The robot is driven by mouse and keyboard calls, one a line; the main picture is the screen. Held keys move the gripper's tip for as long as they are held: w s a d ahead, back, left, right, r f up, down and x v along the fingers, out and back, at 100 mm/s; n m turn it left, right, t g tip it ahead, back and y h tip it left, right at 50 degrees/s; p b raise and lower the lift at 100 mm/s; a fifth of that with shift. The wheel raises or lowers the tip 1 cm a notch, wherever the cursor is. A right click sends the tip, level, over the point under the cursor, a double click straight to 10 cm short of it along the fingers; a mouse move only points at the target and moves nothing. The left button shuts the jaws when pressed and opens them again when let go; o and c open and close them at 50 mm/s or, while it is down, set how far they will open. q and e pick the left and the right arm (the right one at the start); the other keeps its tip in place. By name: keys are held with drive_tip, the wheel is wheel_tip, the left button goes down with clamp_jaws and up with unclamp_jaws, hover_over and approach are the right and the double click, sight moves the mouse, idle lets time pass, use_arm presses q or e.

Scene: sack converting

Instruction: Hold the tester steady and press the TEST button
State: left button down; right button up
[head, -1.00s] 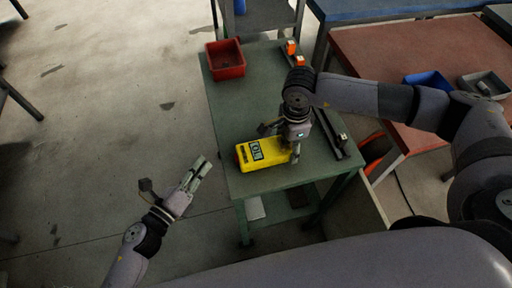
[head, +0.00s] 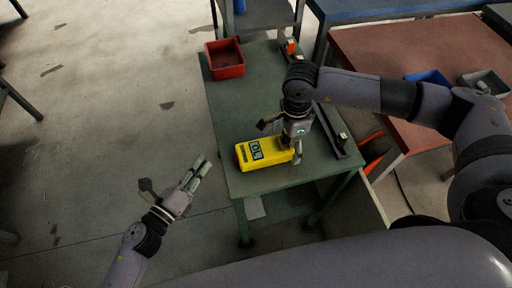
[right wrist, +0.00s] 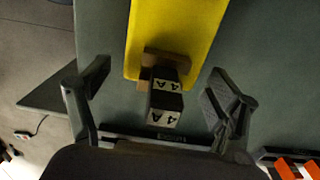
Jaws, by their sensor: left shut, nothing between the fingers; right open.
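The yellow tester (head: 278,159) lies on the green table (head: 240,185), with a dark-framed panel on top and a red left end. I cannot make out the TEST button. My right gripper (head: 284,143) is over the tester's right end, open. In the right wrist view the tester (right wrist: 175,35) runs away from the open right gripper (right wrist: 160,72). A brown piece and a dark block marked "4" and "A" (right wrist: 165,100) sit at its near end, between the fingers and apart from both. My left gripper (head: 203,166) is shut and empty, left of the table's edge.
A red bin (head: 225,60) stands at the table's far left corner. A dark rail (head: 335,130) lies right of my right gripper, with an orange block (head: 291,46) farther back. A red-topped table (head: 430,50) is at the right. The table between bin and tester is clear.

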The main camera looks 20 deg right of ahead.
wheel_tip(320, 180, up, 11)
drive_tip(key=shift+f, duration=0.15)
